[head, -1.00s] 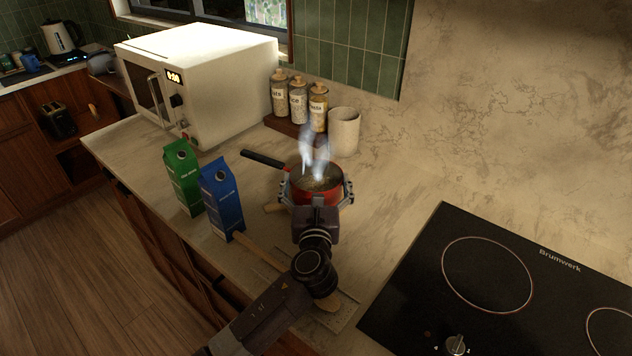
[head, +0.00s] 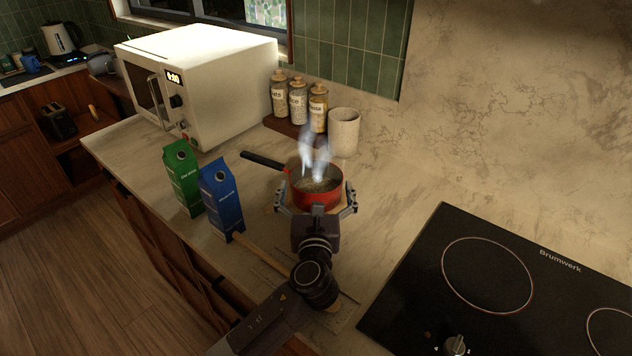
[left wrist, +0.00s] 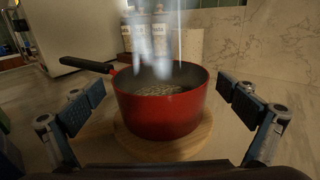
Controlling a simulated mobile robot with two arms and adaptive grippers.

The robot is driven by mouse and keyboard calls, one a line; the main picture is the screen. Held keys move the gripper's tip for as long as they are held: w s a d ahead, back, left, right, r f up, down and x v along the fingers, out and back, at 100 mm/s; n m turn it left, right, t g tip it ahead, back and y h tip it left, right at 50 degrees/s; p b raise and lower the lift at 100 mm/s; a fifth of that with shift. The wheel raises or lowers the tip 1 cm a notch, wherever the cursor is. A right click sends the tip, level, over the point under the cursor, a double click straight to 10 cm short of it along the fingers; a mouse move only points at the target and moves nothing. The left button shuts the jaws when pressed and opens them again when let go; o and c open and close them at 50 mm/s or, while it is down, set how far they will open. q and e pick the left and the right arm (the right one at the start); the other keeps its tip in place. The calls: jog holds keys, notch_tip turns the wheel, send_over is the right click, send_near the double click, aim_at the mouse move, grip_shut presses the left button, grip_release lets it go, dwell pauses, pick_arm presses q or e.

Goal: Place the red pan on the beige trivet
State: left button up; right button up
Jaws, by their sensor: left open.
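The red pan (head: 318,198) is upright on the counter, steaming, with its black handle pointing to the back left. In the left wrist view the red pan (left wrist: 160,112) rests on a round beige trivet (left wrist: 190,147), whose edge shows in front and to the right. In the head view only a little of the trivet (head: 345,207) shows around the pan. My left gripper (head: 317,198) is open, with its fingers apart on either side of the pan's near part. In the left wrist view clear gaps show between both finger pads and the pan. My right gripper is not in view.
A blue carton (head: 221,199) and a green carton (head: 183,178) stand left of the pan. Several jars on a dark stand, a beige crock (head: 344,132) and a microwave (head: 200,80) are behind. A black cooktop (head: 500,290) lies right. The counter between pan and cooktop is clear.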

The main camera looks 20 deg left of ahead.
pick_arm(q)
jog(key=b+v, duration=0.1)
jog(key=v, duration=0.9)
jog(key=shift+s+r, duration=0.1)
jog(key=shift+r, duration=0.05)
jog(key=shift+s, duration=0.1)
